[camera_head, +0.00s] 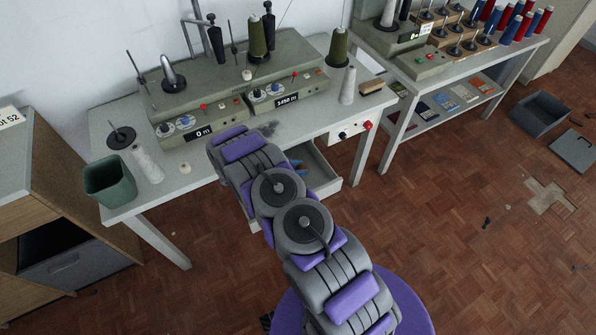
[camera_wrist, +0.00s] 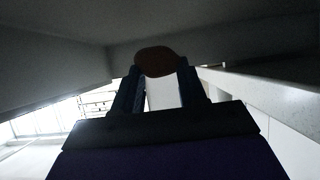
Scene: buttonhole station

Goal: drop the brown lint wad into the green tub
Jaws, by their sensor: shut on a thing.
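The brown lint wad (camera_wrist: 157,62) shows in the wrist view, between the fingertips of my gripper (camera_wrist: 160,70), which is shut on it. Pale surfaces lie close on either side and a dark surface is above. In the head view I cannot make out the wad, and my arm hides much of the area around it. The green tub (camera_head: 109,182) stands upright at the left front corner of the table, left of my arm. Its inside looks dark and I cannot see its bottom.
The table (camera_head: 185,205) carries grey winding machines (camera_head: 240,88), a white thread cone (camera_head: 147,163) and a dark disc spool (camera_head: 121,136). A white drawer (camera_head: 325,178) stands open under its front edge, with blue shapes inside. A wooden cabinet (camera_head: 50,205) is at left.

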